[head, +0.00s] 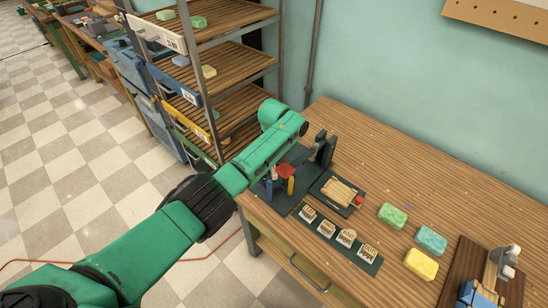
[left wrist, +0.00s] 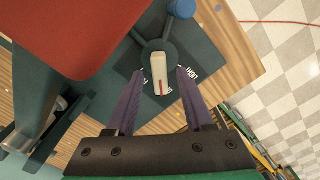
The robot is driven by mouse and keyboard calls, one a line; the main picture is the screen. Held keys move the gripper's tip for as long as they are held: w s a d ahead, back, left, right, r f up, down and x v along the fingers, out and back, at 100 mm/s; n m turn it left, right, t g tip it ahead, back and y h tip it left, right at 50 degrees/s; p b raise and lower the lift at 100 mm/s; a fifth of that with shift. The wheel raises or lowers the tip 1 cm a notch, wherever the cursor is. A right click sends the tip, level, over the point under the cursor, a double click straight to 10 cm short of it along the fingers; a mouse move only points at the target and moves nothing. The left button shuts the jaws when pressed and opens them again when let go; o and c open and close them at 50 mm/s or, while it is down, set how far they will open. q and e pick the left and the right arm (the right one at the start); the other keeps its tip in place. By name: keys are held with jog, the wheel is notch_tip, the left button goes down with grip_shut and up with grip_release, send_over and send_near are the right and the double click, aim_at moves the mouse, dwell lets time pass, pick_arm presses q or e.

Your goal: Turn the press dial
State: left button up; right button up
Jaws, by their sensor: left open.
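The press dial (left wrist: 159,74) shows in the left wrist view as a cream pointer knob with a red line on a dark round base. White lettering, partly hidden, lies beside it. My left gripper (left wrist: 160,84) is open, with one purple finger on each side of the knob. The fingers look apart from it; whether they are level with it I cannot tell. In the head view the dark press (head: 325,150) with a red part (head: 285,171) stands at the table's left end. My green left arm reaches over it and hides the dial and most of the gripper.
A large red part (left wrist: 75,30) is close to the left finger. A blue ball (left wrist: 181,8) is just beyond the dial. Several stamps (head: 347,238), a tray (head: 325,188), and green (head: 392,216), teal (head: 431,240) and yellow (head: 421,264) soaps are on the table. A shelf rack (head: 235,55) stands behind my arm.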

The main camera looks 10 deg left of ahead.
pick_arm(q)
notch_tip(320, 180, up, 14)
jog(key=b, duration=0.1)
dwell(0.5)
